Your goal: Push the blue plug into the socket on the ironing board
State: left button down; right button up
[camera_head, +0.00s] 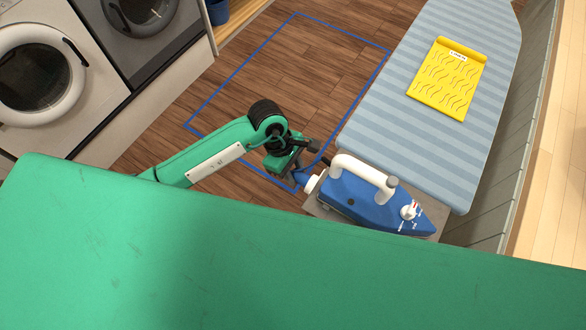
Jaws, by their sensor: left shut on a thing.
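The ironing board (400,135) has a blue-striped cover and runs from the upper right down to its near end. My left gripper (304,169) is just left of that end, shut on a small blue part that I take to be the blue plug (302,180). The plug lies close to a white round part (312,184), perhaps the socket or the iron's rear. I cannot tell whether they touch or whether the plug is inserted. The gripper's dark fingers partly hide the plug. My right gripper is out of view.
A blue iron (375,202) with a white handle sits on a grey rest (425,228) at the board's near end. A yellow mat (448,80) lies on the board. The wooden floor (290,75), marked with a blue rectangle, is clear.

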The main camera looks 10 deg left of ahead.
pick_arm(q)
jog(key=shift+s+d, duration=0.15)
jog(key=shift+d, duration=0.1)
jog(key=c, duration=0.9)
grip_release()
jog(key=shift+d, duration=0.15)
jog(key=shift+c, duration=0.2)
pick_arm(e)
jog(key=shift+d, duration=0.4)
pick_arm(q)
jog(key=o, duration=0.5)
jog(key=shift+c, duration=0.2)
jog(key=shift+a, duration=0.2)
jog(key=w+a+b, duration=0.2)
jog(key=a, duration=0.4)
jog(key=shift+w+a, duration=0.25)
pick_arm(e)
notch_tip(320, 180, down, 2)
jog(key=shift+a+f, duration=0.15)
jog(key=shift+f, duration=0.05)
